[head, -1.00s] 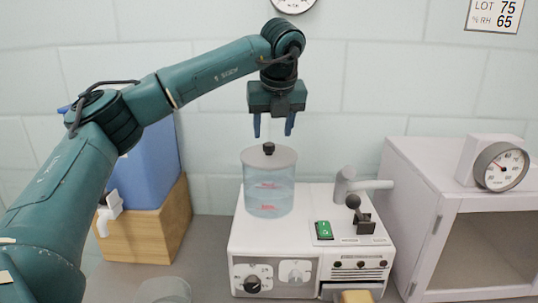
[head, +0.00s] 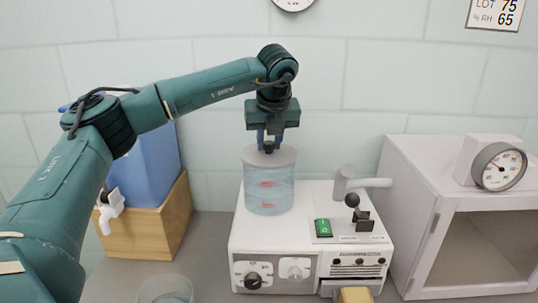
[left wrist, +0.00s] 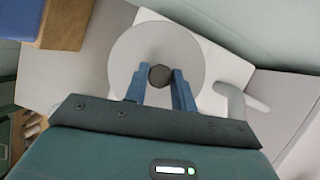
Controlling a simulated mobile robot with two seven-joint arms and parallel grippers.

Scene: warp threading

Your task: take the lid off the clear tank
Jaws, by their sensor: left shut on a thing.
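The clear tank (head: 268,195) stands upright on the white machine and holds pale blue liquid, with red marks on its wall. Its grey round lid (head: 284,158) sits on top of it, and it also shows from above in the left wrist view (left wrist: 130,52). A dark knob (left wrist: 159,75) stands at the lid's middle. My left gripper (head: 269,145) points straight down over the lid. Its blue fingers are shut on the knob, one on each side in the left wrist view. My right gripper is not in view.
The white machine (head: 305,262) has a spout (head: 365,183), a small lever and a green switch right of the tank. A white cabinet with a gauge (head: 500,167) stands at right. A blue container (head: 150,160) on a wooden stand (head: 130,235) is at left. A clear beaker (head: 165,290) is in front.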

